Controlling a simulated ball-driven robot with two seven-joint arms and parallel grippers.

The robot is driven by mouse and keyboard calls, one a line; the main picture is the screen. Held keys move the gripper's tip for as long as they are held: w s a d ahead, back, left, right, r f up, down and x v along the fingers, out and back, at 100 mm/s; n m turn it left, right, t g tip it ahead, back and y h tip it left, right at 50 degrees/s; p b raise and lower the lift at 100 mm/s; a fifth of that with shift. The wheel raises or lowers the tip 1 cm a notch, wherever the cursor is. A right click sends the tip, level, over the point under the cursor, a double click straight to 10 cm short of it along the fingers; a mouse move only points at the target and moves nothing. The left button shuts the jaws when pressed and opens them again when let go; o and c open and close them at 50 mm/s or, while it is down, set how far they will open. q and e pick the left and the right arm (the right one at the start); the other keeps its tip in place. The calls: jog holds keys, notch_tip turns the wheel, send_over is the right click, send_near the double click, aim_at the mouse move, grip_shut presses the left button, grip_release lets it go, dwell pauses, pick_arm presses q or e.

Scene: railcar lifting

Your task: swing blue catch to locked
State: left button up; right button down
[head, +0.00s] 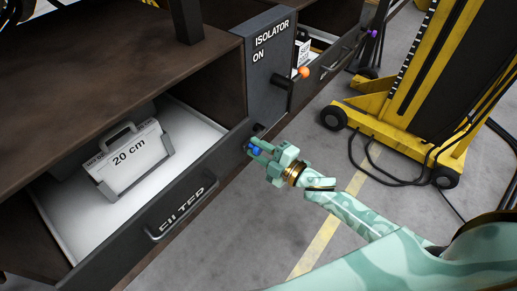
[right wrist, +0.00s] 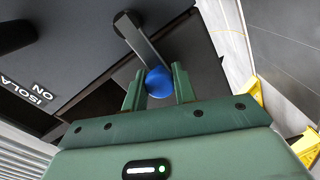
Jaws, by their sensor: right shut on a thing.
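The blue catch is a short dark lever with a round blue knob (right wrist: 158,82) at its end. In the right wrist view the lever (right wrist: 138,38) runs from a pivot on the dark panel down to the knob. My right gripper (right wrist: 158,88) has its two fingers on either side of the knob and is shut on it. In the head view the gripper (head: 257,149) is at the right end of the FILTER drawer front, below the isolator panel, with a little blue showing between its fingers. I see no locked mark. My left gripper is not in view.
The FILTER drawer (head: 205,189) stands open, with a grey-white "20 cm" block (head: 133,160) inside. Above the catch are the ISOLATOR panel (head: 268,75), marked ON, and an orange-knobbed lever (head: 304,72). A yellow wheeled jack (head: 390,107) with black cables stands right. Floor between is clear.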

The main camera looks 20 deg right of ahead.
jog(key=shift+s+a+f, duration=0.1)
jog(key=shift+s+f, duration=0.1)
jog(key=shift+f, duration=0.2)
jog(key=c, duration=1.1)
grip_release()
jog(key=shift+w+r, duration=0.1)
jog(key=shift+r, duration=0.1)
jog(key=b+v, duration=0.2)
jog(key=v, duration=1.4)
